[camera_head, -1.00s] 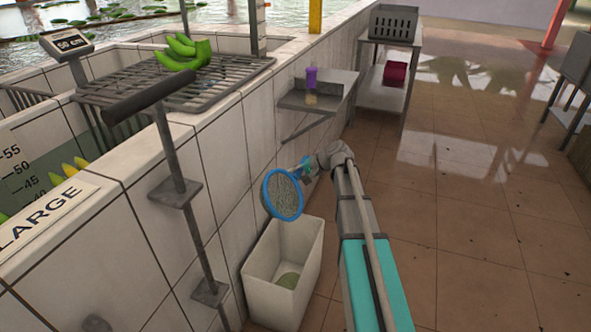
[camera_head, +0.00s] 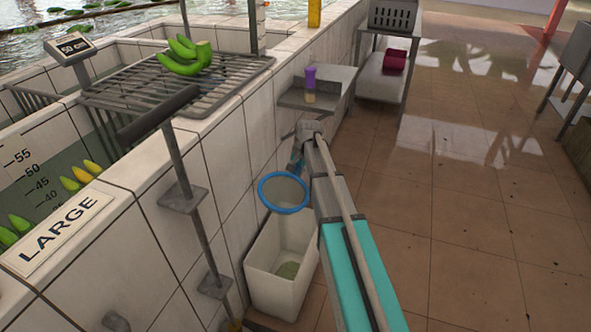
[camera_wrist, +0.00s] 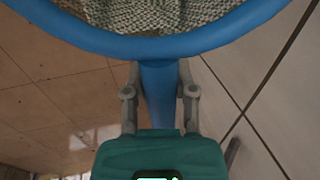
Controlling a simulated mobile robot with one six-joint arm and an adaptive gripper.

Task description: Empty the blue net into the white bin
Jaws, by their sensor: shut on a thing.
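The blue net has a round blue rim (camera_head: 283,209) and grey-green mesh (camera_head: 284,192). It hangs above the back part of the white bin (camera_head: 270,291), its rim close to level. In the wrist view my gripper (camera_wrist: 160,92) is shut on the net's blue handle, with the blue rim (camera_wrist: 150,45) and mesh just beyond. I cannot tell whether anything lies in the net. A green patch (camera_head: 288,270) lies on the bin's floor.
A white tiled wall (camera_head: 225,150) runs along the bin's left. A metal rack (camera_head: 150,95) with green pods (camera_head: 185,55) tops it. A wall shelf (camera_head: 315,100) holds a purple-capped bottle (camera_head: 310,82). A metal post (camera_head: 195,220) stands in front. The tiled floor at right is clear.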

